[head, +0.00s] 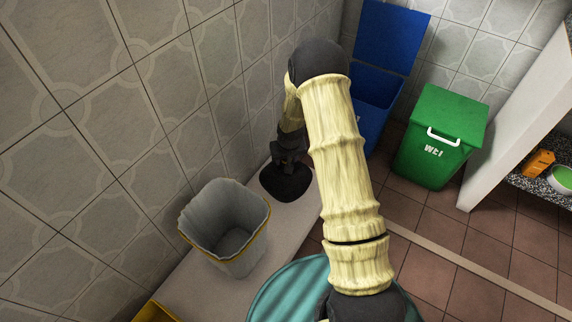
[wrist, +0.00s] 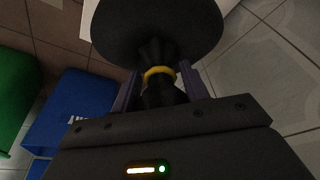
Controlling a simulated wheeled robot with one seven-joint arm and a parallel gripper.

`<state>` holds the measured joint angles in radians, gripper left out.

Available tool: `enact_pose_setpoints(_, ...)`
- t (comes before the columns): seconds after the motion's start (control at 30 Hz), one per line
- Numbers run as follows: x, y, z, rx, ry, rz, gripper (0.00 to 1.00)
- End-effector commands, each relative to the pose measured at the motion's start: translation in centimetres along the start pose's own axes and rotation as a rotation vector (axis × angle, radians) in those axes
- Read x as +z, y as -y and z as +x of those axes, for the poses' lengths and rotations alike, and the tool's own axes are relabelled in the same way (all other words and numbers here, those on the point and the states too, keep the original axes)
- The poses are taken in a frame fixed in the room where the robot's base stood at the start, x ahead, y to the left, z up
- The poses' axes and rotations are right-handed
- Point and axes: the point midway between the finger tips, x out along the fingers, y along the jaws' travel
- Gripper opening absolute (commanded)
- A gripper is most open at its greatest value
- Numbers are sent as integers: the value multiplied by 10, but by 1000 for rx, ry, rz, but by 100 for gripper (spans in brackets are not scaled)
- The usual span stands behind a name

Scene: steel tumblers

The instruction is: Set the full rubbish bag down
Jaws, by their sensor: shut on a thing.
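The full rubbish bag (head: 287,184) is black and hangs below my gripper (head: 290,152), near the wall and over the far end of a pale ledge. I cannot tell whether its underside touches the ledge. In the wrist view the bag (wrist: 155,28) bulges beyond the fingers, with a yellow tie (wrist: 160,73) around its gathered neck. My gripper (wrist: 160,84) is shut on that neck, one finger on each side. My arm hides part of the space right of the bag in the head view.
A grey bin (head: 228,237) with a yellow rim stands open and empty on the pale ledge (head: 185,287). A blue bin (head: 376,90) with its lid raised and a closed green bin (head: 440,137) stand beyond my arm. Brown floor tiles (head: 430,225) are clear at right.

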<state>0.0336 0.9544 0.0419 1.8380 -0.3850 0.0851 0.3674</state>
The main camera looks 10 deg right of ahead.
Motion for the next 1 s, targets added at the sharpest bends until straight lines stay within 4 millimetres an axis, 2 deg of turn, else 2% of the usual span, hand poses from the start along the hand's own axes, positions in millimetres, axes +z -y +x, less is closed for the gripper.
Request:
enact_pose_setpoints(0.03, 3, 0, 13, 0, -1, 1, 0)
enact_pose_setpoints(0.13, 5, -1, 22, 0, -1, 3, 0)
enact_pose_setpoints(0.53, 6, 2, 24, -1, -2, -2, 0)
enact_pose_setpoints(0.57, 6, 2, 25, -1, -1, -2, 47)
enact_pose_setpoints(0.67, 6, 2, 24, -1, -1, -2, 67)
enact_pose_setpoints(1.0, 6, 2, 22, -1, -1, -2, 67)
